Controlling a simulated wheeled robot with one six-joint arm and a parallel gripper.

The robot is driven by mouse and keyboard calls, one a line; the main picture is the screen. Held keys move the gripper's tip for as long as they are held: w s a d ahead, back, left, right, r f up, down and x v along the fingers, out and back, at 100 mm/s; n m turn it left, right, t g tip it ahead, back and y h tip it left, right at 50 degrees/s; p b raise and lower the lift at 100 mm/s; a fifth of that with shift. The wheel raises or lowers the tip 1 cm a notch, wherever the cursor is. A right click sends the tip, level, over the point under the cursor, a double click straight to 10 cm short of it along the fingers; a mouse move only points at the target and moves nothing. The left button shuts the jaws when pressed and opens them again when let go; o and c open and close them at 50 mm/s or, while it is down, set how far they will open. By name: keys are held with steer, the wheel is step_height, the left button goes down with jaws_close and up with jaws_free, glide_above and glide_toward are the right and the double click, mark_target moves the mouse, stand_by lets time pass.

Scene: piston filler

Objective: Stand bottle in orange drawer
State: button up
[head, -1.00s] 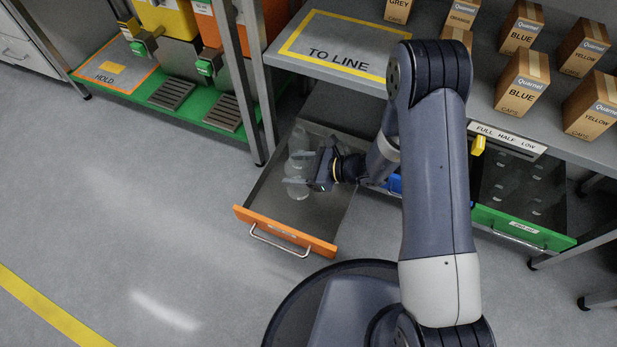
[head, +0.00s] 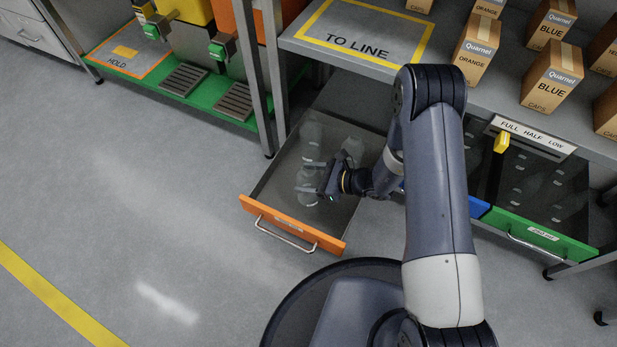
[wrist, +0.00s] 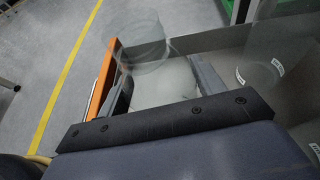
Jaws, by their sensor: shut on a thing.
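The orange drawer (head: 292,222) is pulled open below the bench and shows its dark floor. My gripper (head: 318,188) is inside the drawer's outline, near its front, shut on a clear bottle (head: 307,192). The held bottle looks about upright; whether its base touches the drawer floor I cannot tell. In the wrist view the bottle (wrist: 160,75) shows pale and see-through between the two fingers, and the orange drawer front (wrist: 103,80) is left of it. Two other clear bottles stand deeper in the drawer, one at the back left (head: 311,135) and one behind my gripper (head: 353,150).
A green drawer (head: 535,235) is open at the right, with a blue front (head: 478,207) beside it. The bench (head: 375,70) with boxes overhangs the drawers' rear. A steel rack post (head: 267,100) stands left of the orange drawer. The floor in front is clear.

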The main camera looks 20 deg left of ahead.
steer(key=shift+f, duration=0.15)
steer(key=o, duration=1.2)
steer(key=shift+o, duration=0.2)
steer(key=shift+r, duration=0.35)
steer(key=p+v, duration=0.3)
steer(key=v, duration=0.9)
steer(key=shift+f+p, duration=0.2)
steer(key=shift+p, duration=0.2)
steer(key=shift+o, duration=0.3)
steer(key=shift+s, duration=0.1)
